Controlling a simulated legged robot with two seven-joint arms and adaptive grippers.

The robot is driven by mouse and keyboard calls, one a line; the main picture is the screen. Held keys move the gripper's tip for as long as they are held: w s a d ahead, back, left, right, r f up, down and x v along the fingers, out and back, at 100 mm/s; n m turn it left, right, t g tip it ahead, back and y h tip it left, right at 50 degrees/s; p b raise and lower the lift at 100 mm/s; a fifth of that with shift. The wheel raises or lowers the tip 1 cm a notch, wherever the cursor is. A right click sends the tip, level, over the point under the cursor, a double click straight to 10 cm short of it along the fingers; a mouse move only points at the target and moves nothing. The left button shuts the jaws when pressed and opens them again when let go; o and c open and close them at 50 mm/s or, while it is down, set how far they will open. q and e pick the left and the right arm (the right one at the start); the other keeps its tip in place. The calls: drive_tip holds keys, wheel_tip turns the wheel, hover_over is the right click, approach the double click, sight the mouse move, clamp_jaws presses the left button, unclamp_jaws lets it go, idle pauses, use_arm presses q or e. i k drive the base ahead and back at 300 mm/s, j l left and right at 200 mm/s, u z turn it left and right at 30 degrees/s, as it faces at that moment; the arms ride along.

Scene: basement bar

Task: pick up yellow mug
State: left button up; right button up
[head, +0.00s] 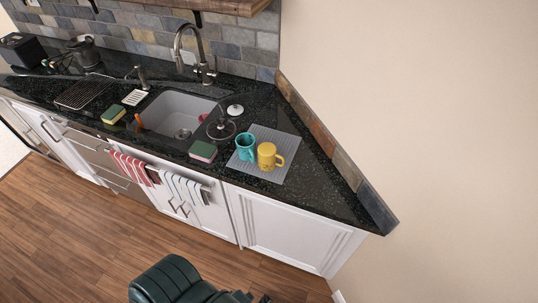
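The yellow mug (267,157) stands upright on a grey ribbed mat (286,138) on the dark counter, right of the sink. Its handle points to the right. A teal mug (246,148) stands close beside it on the left, on the same mat; I cannot tell whether the two mugs touch. Neither of my grippers shows in the head view.
The sink (178,112) with its tall faucet (188,42) is left of the mat. A glass lid (221,129) and a sponge (203,151) lie between them. The counter (330,190) is bare at right. A dark green padded object (168,281) is at the bottom.

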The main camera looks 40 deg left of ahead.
sight(267, 156)
drive_tip(key=u, duration=1.65)
drive_tip(key=i+j, duration=0.15)
drive_tip(key=j, duration=0.15)
drive_tip(key=i+j+z, duration=0.1)
drive_tip(key=j, duration=0.25)
drive_tip(key=i+j, duration=0.25)
drive_tip(key=j+z, duration=0.05)
drive_tip(key=j, duration=0.05)
